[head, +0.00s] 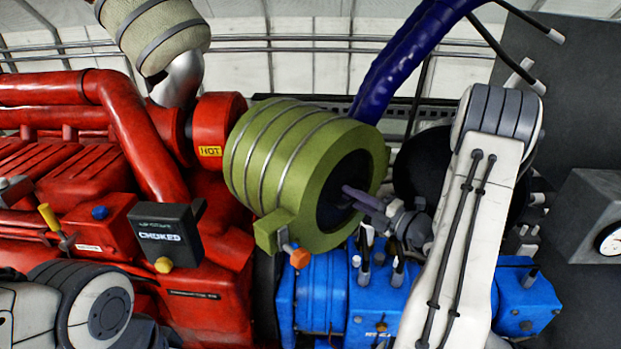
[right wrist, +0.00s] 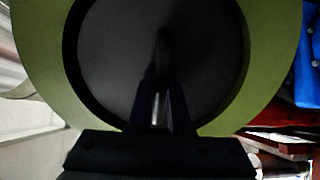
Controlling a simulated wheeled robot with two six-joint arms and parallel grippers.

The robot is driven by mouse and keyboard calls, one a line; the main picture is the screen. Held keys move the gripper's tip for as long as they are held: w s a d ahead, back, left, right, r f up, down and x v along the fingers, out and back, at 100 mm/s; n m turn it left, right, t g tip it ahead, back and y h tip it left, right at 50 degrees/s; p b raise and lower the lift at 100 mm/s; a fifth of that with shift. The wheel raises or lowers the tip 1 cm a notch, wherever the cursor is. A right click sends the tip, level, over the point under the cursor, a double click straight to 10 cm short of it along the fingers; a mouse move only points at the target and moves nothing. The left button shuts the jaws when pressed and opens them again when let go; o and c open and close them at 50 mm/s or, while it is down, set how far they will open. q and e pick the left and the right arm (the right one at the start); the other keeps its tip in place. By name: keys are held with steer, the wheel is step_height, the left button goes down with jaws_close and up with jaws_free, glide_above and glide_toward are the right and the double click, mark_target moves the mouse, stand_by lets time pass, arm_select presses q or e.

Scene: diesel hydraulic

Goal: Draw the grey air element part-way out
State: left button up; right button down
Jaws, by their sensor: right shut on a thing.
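The green ribbed air-cleaner housing (head: 262,160) lies on its side, its round open end facing right. It also shows in the right wrist view (right wrist: 40,40) as a green ring. Inside the ring is the dark round end of the grey air element (right wrist: 115,50); in the head view this end (head: 333,208) is in deep shadow. My right gripper (head: 350,193) reaches into the opening from the right. In the right wrist view its fingers (right wrist: 160,95) are closed together at the middle of the element's end. What exactly they grip is too dark to see. My left gripper is out of view.
A red engine (head: 80,180) with a "HOT" label (head: 210,151) stands to the left. Blue machinery (head: 340,290) with small levers is below the housing. A blue ribbed hose (head: 400,65) runs above it. A grey box with a gauge (head: 608,240) is at the right.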

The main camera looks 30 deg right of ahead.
steer(key=shift+a, duration=0.1)
stand_by(0.4)
steer(key=c, duration=0.8)
jaws_free()
steer(key=shift+o, duration=0.2)
steer(key=o, duration=0.5)
steer(key=shift+s, duration=0.2)
steer(key=shift+p+v, duration=1.25)
steer(key=shift+v, duration=3.2)
